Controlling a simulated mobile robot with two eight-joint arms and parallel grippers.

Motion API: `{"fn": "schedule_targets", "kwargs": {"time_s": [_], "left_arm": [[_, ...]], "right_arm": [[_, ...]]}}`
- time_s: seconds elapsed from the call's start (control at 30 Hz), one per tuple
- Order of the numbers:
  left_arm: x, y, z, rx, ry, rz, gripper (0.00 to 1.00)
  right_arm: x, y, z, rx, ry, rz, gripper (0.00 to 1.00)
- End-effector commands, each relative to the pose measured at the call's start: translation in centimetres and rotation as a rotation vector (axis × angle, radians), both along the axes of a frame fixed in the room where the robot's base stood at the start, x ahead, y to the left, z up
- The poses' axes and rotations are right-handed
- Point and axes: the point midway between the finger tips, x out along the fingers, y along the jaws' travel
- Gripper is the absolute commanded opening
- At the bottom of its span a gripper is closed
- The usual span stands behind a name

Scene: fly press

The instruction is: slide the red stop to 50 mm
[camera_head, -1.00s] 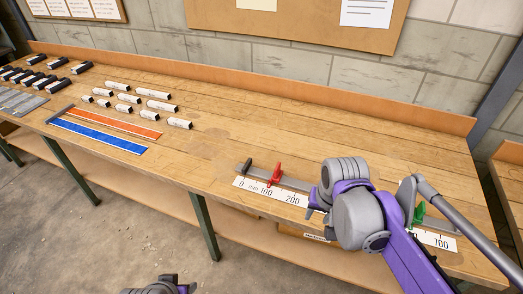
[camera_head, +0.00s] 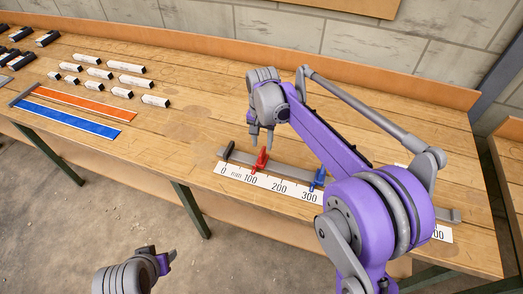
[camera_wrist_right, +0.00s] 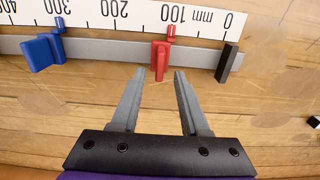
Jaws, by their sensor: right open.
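The red stop (camera_head: 261,160) sits on a grey rail (camera_head: 290,170) above a white mm scale (camera_head: 268,182). In the right wrist view the red stop (camera_wrist_right: 160,58) lines up near the 100 mark. My right gripper (camera_head: 262,143) is open above and behind it. In the wrist view its fingertips (camera_wrist_right: 159,73) lie either side of the red stop's near end, with no visible contact; the height gap is unclear. My left gripper (camera_head: 168,260) is low at the bottom left, off the bench; its jaw state is unclear.
A blue stop (camera_head: 319,178) stands on the rail near 300. A dark end block (camera_head: 228,151) closes the rail at 0. My right arm covers the rail's higher part. White blocks (camera_head: 125,92) and orange (camera_head: 85,107) and blue (camera_head: 68,118) strips lie to the left.

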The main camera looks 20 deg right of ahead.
Motion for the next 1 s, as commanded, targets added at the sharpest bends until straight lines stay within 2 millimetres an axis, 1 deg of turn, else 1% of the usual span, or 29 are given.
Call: {"fn": "schedule_targets", "kwargs": {"time_s": [0.03,0.1,0.2,0.3,0.43,0.67,0.7,0.77,0.8,0.93,1.0], "left_arm": [[0.0,0.0,-0.1,0.0,0.0,0.0,0.5],[0.0,0.0,-0.2,0.0,0.001,0.0,0.5],[0.0,0.0,-0.2,0.0,0.001,0.0,0.5],[-0.1,0.0,-0.3,0.0,0.001,0.0,0.5],[-0.1,0.0,-0.3,0.0,0.001,0.0,0.5],[-0.1,0.0,-0.3,0.0,0.001,0.0,0.5],[-0.1,0.0,-0.3,0.0,0.001,0.0,0.5],[-0.1,0.0,-0.3,0.0,0.001,0.0,0.5],[-0.1,0.0,-0.3,0.0,0.001,0.0,0.5],[-0.1,0.0,-0.3,0.0,0.001,0.0,0.5],[-0.1,0.0,-0.3,0.0,0.001,0.0,0.5]], "right_arm": [[0.0,0.0,-1.1,0.0,0.0,0.0,0.45],[0.0,0.0,-2.3,0.0,0.0,0.0,0.45],[0.0,0.0,-3.7,0.0,0.0,0.0,0.45],[0.0,0.0,-4.6,-0.001,-0.001,0.0,0.45],[0.0,0.0,-5.2,-0.001,-0.001,0.001,0.45],[0.0,0.0,-5.2,-0.001,-0.001,0.001,0.45],[0.0,0.0,-5.2,-0.001,-0.001,0.001,0.41],[0.0,0.0,-5.2,-0.001,-0.001,0.001,0.31],[0.0,0.0,-5.2,-0.001,-0.001,0.001,0.23],[0.0,0.0,-5.2,-0.001,-0.001,0.001,0.0],[0.0,0.0,-5.2,-0.001,-0.001,0.001,0.0]]}}
